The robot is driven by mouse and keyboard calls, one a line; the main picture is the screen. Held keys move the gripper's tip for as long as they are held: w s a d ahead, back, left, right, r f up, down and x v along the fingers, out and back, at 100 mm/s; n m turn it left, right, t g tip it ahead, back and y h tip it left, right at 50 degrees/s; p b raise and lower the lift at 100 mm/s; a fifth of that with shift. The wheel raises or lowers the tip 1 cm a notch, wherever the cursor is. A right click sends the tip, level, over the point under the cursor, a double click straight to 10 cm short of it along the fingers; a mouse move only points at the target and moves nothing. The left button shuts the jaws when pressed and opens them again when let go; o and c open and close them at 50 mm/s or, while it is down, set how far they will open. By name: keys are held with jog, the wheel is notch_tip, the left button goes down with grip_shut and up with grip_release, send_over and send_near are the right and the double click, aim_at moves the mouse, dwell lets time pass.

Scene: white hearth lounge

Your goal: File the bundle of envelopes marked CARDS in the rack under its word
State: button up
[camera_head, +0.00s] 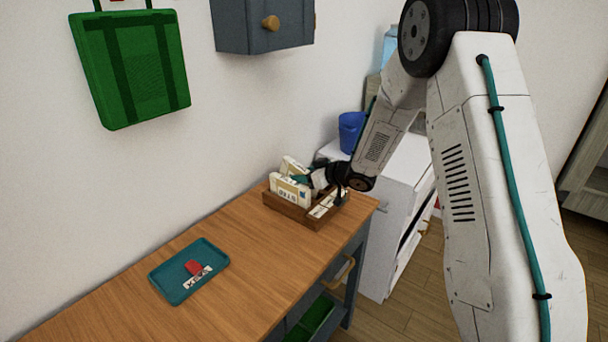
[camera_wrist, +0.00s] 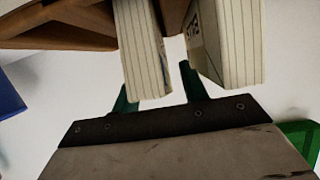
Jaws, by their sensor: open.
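Two cream bundles of envelopes stand in the wooden rack (camera_head: 314,219) at the far end of the table. The nearer bundle (camera_head: 289,192) has dark lettering that I cannot read surely; the farther bundle (camera_head: 291,165) is partly hidden. My gripper (camera_head: 303,180) is open at the rack, its teal fingers by the bundles. In the wrist view my gripper (camera_wrist: 157,90) has one bundle (camera_wrist: 142,50) standing between its spread fingers, not clamped. The other bundle (camera_wrist: 221,45), with partly visible letters, is just right of the right finger. I cannot tell which bundle is CARDS.
A teal tray (camera_head: 170,289) with a red item (camera_head: 194,267) and a white label lies on the wooden table (camera_head: 118,291). Bare tabletop separates tray and rack. A blue cup (camera_head: 350,131) stands on a white cabinet behind. A green bag (camera_head: 131,70) and grey cabinet (camera_head: 262,36) hang above.

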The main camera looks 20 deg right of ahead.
jog(key=s+d+r+m+g+h, duration=0.1)
jog(key=s+d+r+m+h, duration=0.2)
jog(key=s+d+r+h, duration=0.45)
jog(key=s+d+r+m+g+h, duration=0.1)
jog(key=s+d+r+m+h, duration=0.3)
jog(key=s+r, duration=0.75)
jog(key=s+a+g+y, duration=0.1)
jog(key=s+a+g, duration=0.1)
jog(key=s, duration=0.8)
jog(key=s+a+g+y, duration=0.1)
jog(key=s+a+g, duration=0.2)
jog(key=s, duration=0.7)
jog(key=s+a+g+y, duration=0.1)
jog(key=s+a+g, duration=0.1)
jog(key=s, duration=0.8)
jog(key=shift+a+g+y, duration=0.3)
jog(key=shift+a+y, duration=0.05)
jog(key=shift+a, duration=0.45)
jog(key=shift+c, duration=0.7)
